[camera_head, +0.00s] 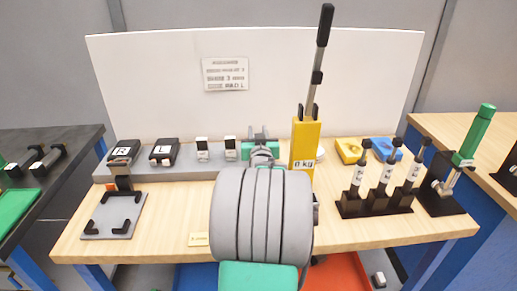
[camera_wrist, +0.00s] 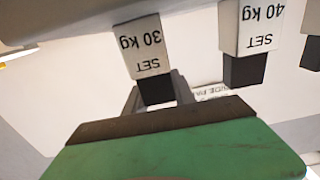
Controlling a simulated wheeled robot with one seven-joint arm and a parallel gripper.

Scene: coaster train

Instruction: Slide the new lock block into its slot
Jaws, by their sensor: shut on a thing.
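A white lock block marked "SET 30 kg" (camera_wrist: 146,45) with a black lower part shows upside down in the wrist view. My gripper (camera_wrist: 160,95) has its grey fingers on either side of that black part and is shut on it. In the head view my gripper (camera_head: 262,153) is at the grey shelf, and its block is hidden behind it. A "SET 40 kg" block (camera_wrist: 250,28) is beside it in the wrist view. Two white blocks (camera_head: 203,148) (camera_head: 230,147) stand to the left of my gripper. I cannot make out the slot.
A yellow post marked "0 kg" (camera_head: 304,146) with a tall black-handled lever (camera_head: 320,55) stands close right of my gripper. Black blocks (camera_head: 123,152) sit on the shelf's left. A handle rack (camera_head: 375,206) and green-handled lever (camera_head: 474,134) stand right. My arm hides the front middle.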

